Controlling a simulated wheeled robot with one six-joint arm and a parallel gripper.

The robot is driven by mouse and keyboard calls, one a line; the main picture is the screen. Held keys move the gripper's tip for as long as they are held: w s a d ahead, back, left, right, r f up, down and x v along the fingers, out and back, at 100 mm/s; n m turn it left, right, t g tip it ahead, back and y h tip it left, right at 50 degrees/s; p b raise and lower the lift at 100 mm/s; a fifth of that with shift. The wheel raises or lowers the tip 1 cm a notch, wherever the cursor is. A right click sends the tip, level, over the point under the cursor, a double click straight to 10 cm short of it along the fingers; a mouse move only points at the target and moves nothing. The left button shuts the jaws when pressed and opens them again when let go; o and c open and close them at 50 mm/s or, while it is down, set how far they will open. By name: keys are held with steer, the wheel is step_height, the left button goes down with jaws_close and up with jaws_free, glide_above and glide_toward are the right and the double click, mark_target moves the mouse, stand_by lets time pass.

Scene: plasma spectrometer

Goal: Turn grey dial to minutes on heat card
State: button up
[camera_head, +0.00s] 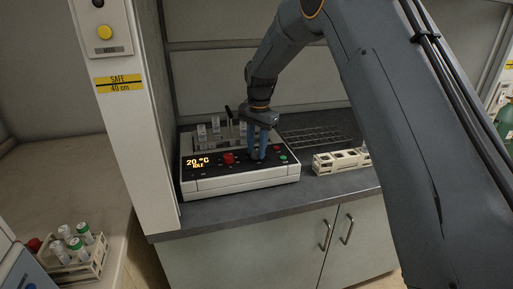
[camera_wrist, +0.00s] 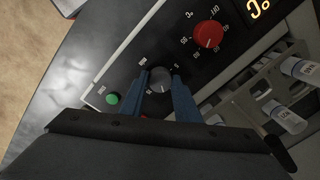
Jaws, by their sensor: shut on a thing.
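The grey dial (camera_wrist: 160,80) sits on the sloped black front panel of the white device (camera_head: 240,184). In the wrist view my gripper (camera_wrist: 163,84) has its two blue fingers on either side of the dial, shut on it. In the head view my gripper (camera_head: 258,154) points straight down onto the panel and its fingers hide the dial. A red dial (camera_wrist: 208,34) is beside it, and it also shows in the head view (camera_head: 228,158). The display (camera_head: 197,163) reads 20 °C and IDLE. I cannot see a heat card in either view.
A green button (camera_wrist: 113,98) is close to the grey dial. Labelled vials (camera_wrist: 287,117) stand in the device behind the panel. A cream rack (camera_head: 335,163) stands right of the device. A rack of capped tubes (camera_head: 75,252) is at the lower left.

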mark_target(256, 152)
steer(key=m, duration=0.5)
steer(key=shift+a, duration=0.15)
steer(key=shift+m+p, duration=0.3)
steer(key=shift+m, duration=2.1)
steer(key=o, duration=1)
steer(key=shift+o, duration=0.2)
steer(key=shift+r, duration=0.1)
steer(key=r+b, duration=0.1)
steer(key=r, duration=0.3)
steer(key=r+b, duration=0.1)
steer(key=r, duration=0.2)
steer(key=shift+s+r, duration=0.2)
steer(key=shift+r, duration=0.15)
